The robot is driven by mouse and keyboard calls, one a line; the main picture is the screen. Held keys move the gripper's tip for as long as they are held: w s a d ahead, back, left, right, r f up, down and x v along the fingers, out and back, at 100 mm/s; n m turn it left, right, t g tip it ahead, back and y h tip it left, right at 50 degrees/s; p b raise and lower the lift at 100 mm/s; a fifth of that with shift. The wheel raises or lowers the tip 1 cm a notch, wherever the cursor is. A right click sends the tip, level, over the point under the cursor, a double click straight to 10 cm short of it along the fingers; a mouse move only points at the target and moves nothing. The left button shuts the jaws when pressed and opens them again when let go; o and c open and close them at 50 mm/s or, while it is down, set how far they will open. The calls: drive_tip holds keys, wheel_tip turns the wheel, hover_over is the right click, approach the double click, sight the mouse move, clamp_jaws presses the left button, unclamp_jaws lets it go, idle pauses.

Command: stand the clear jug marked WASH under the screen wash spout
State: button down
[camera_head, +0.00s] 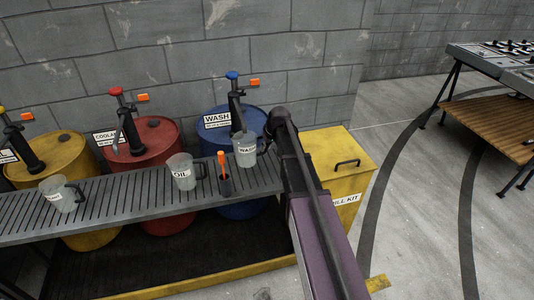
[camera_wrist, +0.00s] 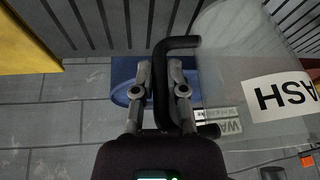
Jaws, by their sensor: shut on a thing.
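The clear jug marked WASH (camera_head: 245,151) is upright at the right end of the slatted shelf (camera_head: 140,205), in front of the blue drum (camera_head: 252,120). I cannot tell if its base touches the shelf. My gripper (camera_head: 267,139) is at its right side, mostly hidden by my arm. In the wrist view the jug (camera_wrist: 235,50) fills the right side, and my gripper (camera_wrist: 163,92) is shut on its black handle (camera_wrist: 180,42). The screen wash pump (camera_head: 236,100), with a blue top and an orange tip, stands on the drum behind and above the jug.
A jug marked OIL (camera_head: 183,177) and an orange-handled tool in a dark holder (camera_head: 223,173) stand left of the WASH jug. Another jug (camera_head: 61,195) is far left. Red (camera_head: 150,150) and yellow (camera_head: 50,155) drums stand behind. A yellow spill kit box (camera_head: 335,165) is at right.

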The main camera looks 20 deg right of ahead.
drive_tip(key=shift+f+b, duration=1.6)
drive_tip(key=shift+f, duration=0.15)
drive_tip(key=shift+f, duration=0.1)
drive_tip(key=c, duration=0.7)
unclamp_jaws()
drive_tip(key=shift+r, duration=0.2)
drive_tip(key=p+v, duration=1.1)
drive_tip(key=v, duration=0.1)
drive_tip(key=shift+f, duration=0.1)
drive_tip(key=s+a+g, duration=0.1)
drive_tip(key=s+a, duration=0.2)
drive_tip(key=s, duration=0.5)
drive_tip(key=s+a+f+m+g+h, duration=0.1)
drive_tip(key=s+a, duration=0.2)
drive_tip(key=s, duration=0.5)
drive_tip(key=s+a+m+g, duration=0.1)
drive_tip(key=s+a+g, duration=0.1)
drive_tip(key=s, duration=0.6)
drive_tip(key=shift+s+a+f+h, duration=0.25)
drive_tip(key=shift+s+a+h, duration=0.1)
drive_tip(key=shift+a+h, duration=0.1)
